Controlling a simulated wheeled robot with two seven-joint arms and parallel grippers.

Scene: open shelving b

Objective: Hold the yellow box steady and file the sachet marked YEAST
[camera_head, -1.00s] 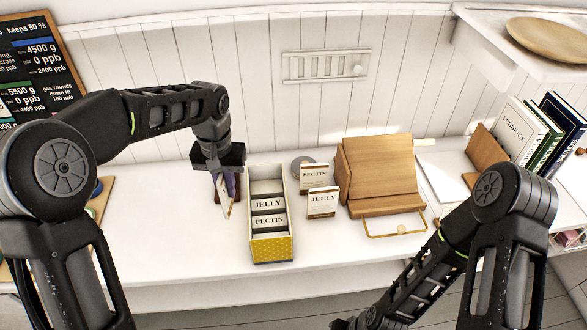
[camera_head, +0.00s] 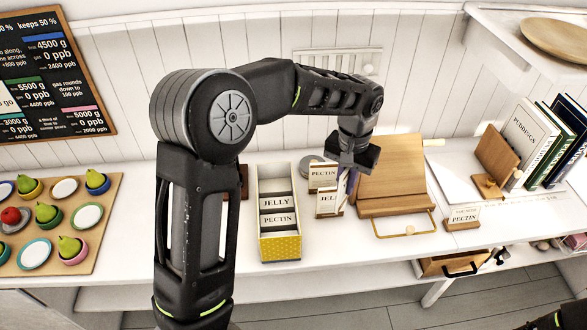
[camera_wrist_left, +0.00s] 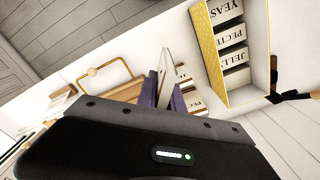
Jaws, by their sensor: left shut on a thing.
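The yellow box (camera_head: 280,247) stands on the white counter, open at the top. Its dividers read JELLY and PECTIN in the head view; the wrist view of the box (camera_wrist_left: 209,50) also shows YEAST. My left gripper (camera_head: 346,186) is right of the box, shut on a thin pale sachet (camera_wrist_left: 164,68) between purple fingers (camera_wrist_left: 165,92). The sachet's marking cannot be read. The gripper is close to the small JELLY stand (camera_head: 326,202) and partly covers it. A PECTIN stand (camera_head: 322,176) is just behind. My right gripper is out of view.
A wooden stand (camera_head: 392,175) with a brass handle is right of the gripper. A small PECTIN sign (camera_head: 464,216) and books (camera_head: 530,140) stand farther right. A board with pears and plates (camera_head: 60,220) is at the left. My left arm hides the counter left of the box.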

